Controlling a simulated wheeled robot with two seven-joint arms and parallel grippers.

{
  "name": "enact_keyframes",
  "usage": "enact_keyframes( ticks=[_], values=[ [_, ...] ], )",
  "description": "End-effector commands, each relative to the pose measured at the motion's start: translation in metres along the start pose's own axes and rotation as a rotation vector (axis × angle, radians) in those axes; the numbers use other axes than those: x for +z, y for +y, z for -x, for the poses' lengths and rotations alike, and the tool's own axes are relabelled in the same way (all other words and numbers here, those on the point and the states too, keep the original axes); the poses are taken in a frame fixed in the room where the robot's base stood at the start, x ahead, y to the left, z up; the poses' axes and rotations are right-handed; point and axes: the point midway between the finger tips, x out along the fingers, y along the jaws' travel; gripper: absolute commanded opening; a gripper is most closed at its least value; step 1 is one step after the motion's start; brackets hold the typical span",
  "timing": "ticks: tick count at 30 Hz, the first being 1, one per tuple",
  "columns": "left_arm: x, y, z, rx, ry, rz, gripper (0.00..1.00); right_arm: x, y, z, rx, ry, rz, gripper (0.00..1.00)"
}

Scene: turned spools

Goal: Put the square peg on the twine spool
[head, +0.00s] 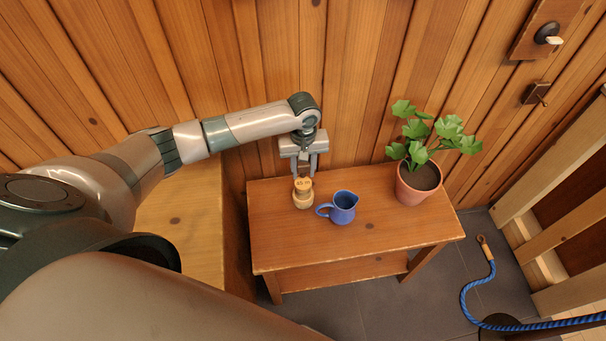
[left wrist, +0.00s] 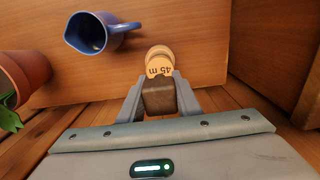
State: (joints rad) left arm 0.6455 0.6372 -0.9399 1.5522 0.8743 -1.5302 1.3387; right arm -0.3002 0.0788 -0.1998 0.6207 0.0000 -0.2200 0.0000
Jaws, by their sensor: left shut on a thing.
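The twine spool (head: 303,199) is a pale turned wooden piece standing upright at the back left of the small wooden table. In the left wrist view the spool (left wrist: 160,58) shows a "45 m" marking just beyond my fingertips. My left gripper (head: 304,172) points down at the spool's back side. In the left wrist view the gripper (left wrist: 159,97) is shut on a dark brown block, the square peg (left wrist: 158,96). I cannot tell whether the peg touches the spool. My right gripper is not in view.
A blue jug (head: 343,207) stands right of the spool, its handle toward it. A potted plant (head: 418,182) stands at the right end of the table (head: 370,242). The plank wall (head: 350,90) is close behind. A blue rope (head: 468,292) lies on the floor.

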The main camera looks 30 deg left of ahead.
Motion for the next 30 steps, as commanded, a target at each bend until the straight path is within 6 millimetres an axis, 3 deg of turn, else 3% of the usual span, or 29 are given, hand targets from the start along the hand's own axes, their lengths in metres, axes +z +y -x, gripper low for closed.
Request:
enact_keyframes(
  ticks=[8, 20, 21, 23, 30],
  values=[
    [0.001, 0.0, -0.029, -0.002, 0.0, -0.001, 0.09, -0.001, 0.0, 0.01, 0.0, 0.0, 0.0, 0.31],
    [0.001, 0.0, -0.033, -0.001, 0.0, 0.0, 0.09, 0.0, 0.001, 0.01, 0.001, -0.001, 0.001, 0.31],
    [0.0, 0.0, -0.034, -0.001, 0.001, 0.0, 0.35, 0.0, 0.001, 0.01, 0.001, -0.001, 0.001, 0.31],
    [0.0, 0.0, -0.034, -0.001, 0.001, 0.0, 0.49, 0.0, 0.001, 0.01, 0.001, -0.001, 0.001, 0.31],
    [0.0, 0.0, -0.033, -0.001, 0.001, 0.0, 0.49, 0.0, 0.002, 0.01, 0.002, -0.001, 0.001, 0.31]
  ],
)
